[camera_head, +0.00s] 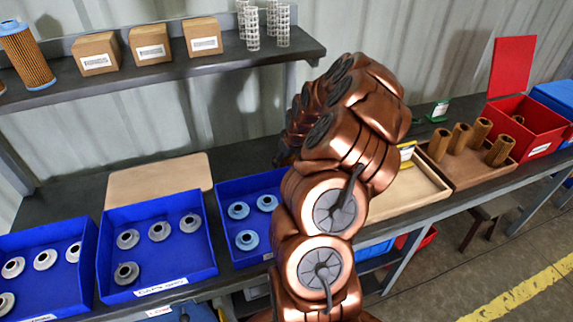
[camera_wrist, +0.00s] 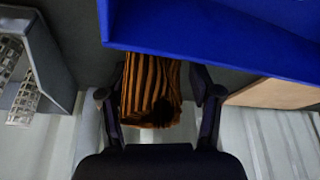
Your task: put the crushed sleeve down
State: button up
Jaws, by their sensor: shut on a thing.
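The crushed sleeve (camera_wrist: 150,85), brown and pleated with a dark, uneven end, is between the two fingers of my gripper (camera_wrist: 158,95) in the wrist view. My gripper is shut on it. A blue bin wall (camera_wrist: 220,35) lies just beyond the sleeve in that view. Whether the sleeve touches a surface cannot be told. In the head view my own arm hides the gripper and the sleeve.
Blue bins with grey caps (camera_head: 157,290) stand at the left, with a tan board (camera_head: 160,180) behind. A pale tray (camera_head: 425,190), a brown tray with upright sleeves (camera_head: 470,180) and a red bin (camera_head: 545,128) stand right. A shelf (camera_head: 200,64) overhangs the bench.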

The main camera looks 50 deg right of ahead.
jog(key=c, duration=0.5)
jog(key=shift+c, duration=0.2)
